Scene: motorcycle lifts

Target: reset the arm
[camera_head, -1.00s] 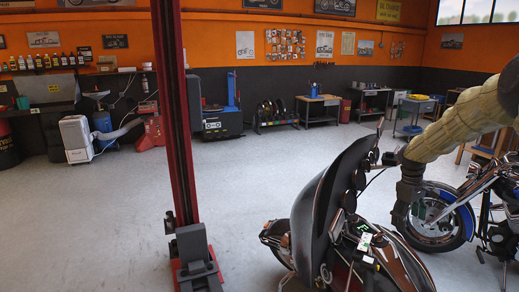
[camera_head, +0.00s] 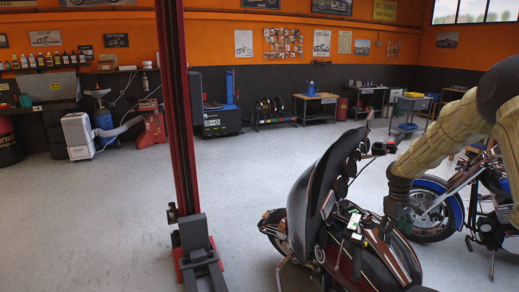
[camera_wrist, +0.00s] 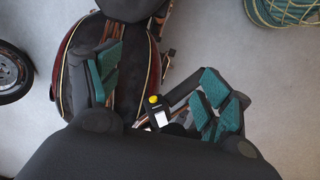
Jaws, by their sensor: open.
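My gripper (camera_head: 394,218) hangs at the end of my beige-sleeved arm, by the dark motorcycle (camera_head: 318,205) at the lower right of the head view. In the wrist view my gripper (camera_wrist: 160,75) is open, its teal-padded fingers spread apart with nothing held between them. A small item with a yellow top and white label (camera_wrist: 157,112) shows below the gap between the fingers, over the motorcycle. A small green and white item (camera_head: 354,222) lies on the motorcycle in the head view; I cannot tell whether it is the same one.
A second motorcycle with a blue fender (camera_head: 447,205) stands close behind my arm at the right. A red lift post (camera_head: 180,120) with a dark base rises left of centre. Workbenches (camera_head: 318,108) and machines line the back wall.

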